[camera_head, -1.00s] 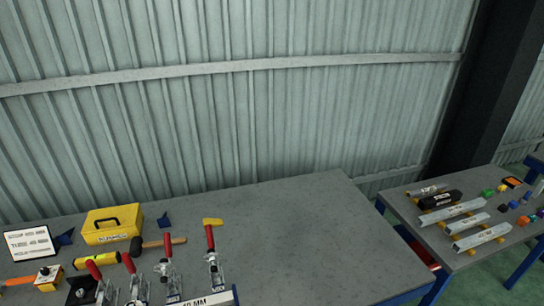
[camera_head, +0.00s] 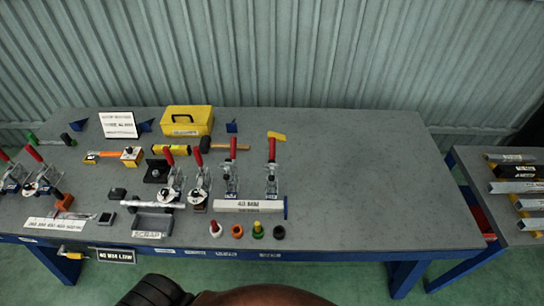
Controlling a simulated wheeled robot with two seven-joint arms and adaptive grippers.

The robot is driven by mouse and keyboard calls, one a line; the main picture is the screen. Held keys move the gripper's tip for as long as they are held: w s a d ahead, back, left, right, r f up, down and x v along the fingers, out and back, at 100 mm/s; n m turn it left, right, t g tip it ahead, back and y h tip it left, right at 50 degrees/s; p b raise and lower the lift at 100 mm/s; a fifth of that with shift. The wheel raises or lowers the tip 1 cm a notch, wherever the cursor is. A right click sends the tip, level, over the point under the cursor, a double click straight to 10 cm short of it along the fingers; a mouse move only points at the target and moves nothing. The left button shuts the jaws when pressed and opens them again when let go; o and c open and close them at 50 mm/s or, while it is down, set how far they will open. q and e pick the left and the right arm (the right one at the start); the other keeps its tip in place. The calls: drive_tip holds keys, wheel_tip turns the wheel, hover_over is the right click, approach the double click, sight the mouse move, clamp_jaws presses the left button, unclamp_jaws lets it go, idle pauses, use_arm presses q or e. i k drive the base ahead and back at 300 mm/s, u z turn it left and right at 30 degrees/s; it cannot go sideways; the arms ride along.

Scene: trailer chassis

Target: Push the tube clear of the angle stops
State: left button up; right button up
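A pale square tube (camera_head: 248,206) with dark lettering lies left to right near the front middle of the blue-framed workbench (camera_head: 370,190). A thin blue upright plate (camera_head: 286,208) stands at its right end; I cannot tell whether they touch. Toggle clamps with red handles stand behind the tube, one near its right end (camera_head: 271,172) and one near its left part (camera_head: 231,180). A black angle-shaped block (camera_head: 155,170) sits further left. I cannot tell for sure which parts are the angle stops. Neither gripper is in view.
Several small coloured parts (camera_head: 237,231) line the front edge. The bench's right part is clear. A second table (camera_head: 500,220) with tubes stands at right.

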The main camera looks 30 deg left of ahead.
sight(227, 206)
drive_tip(key=u, duration=1.35)
drive_tip(key=k, duration=1.3)
drive_tip(key=u, duration=0.9)
drive_tip(key=i, duration=1.75)
drive_tip(key=z, duration=0.8)
